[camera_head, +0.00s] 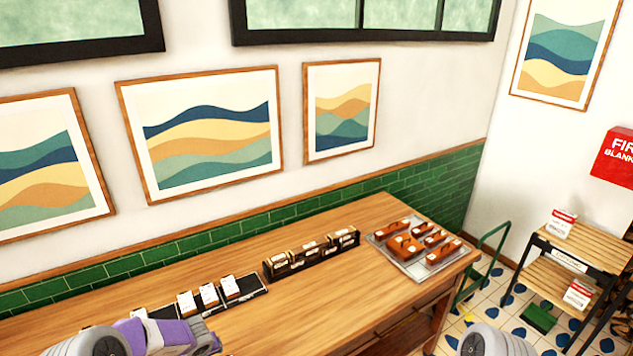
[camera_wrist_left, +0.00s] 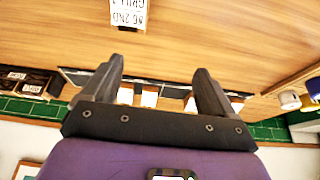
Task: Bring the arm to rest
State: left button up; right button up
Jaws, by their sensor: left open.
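My left arm comes in at the bottom left of the head view, and its purple wrist (camera_head: 160,336) is low over the wooden counter (camera_head: 330,246). In the left wrist view my left gripper (camera_wrist_left: 158,66) is open, its two dark fingers apart with nothing seen between them but counter and part of a card holder. The fingers are not clearly visible in the head view. A grey rounded part of mine (camera_head: 497,342) shows at the bottom right. My right gripper is out of view.
A black holder with white cards (camera_head: 231,286) stands beside my left wrist. A dark box row (camera_head: 312,252) and a metal tray (camera_head: 400,246) with several brown blocks are farther right. A slatted stand (camera_head: 570,262) is at right. A printed card (camera_wrist_left: 128,14) lies on the counter.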

pick_arm(q)
jog(key=shift+m+h, duration=0.5)
jog(key=shift+m, duration=0.3)
jog(key=s+d+f, duration=0.1)
jog(key=d+f, duration=0.1)
jog(key=s+d+f, duration=0.2)
jog(key=f, duration=0.1)
jog(key=s+d+f, duration=0.1)
jog(key=d+f, duration=0.1)
jog(key=shift+s+d+f, duration=0.3)
jog(key=shift+d+f, duration=0.05)
jog(key=s+d+f+m+g+h, duration=0.1)
jog(key=s+d+f+g+h, duration=0.15)
jog(key=s+d, duration=0.65)
jog(key=s+d+f+m+g+h, duration=0.1)
jog(key=s+d+f+h, duration=0.15)
jog(key=s+d, duration=0.65)
notch_tip(320, 180, down, 15)
jog(key=s+a+b, duration=0.1)
jog(key=a+b, duration=0.1)
jog(key=b, duration=1.3)
jog(key=shift+a+f+h+b, duration=0.2)
jog(key=shift+a+h+b, duration=0.1)
jog(key=shift+b, duration=0.05)
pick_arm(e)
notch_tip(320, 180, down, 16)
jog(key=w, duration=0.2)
pick_arm(q)
jog(key=shift+s, duration=0.1)
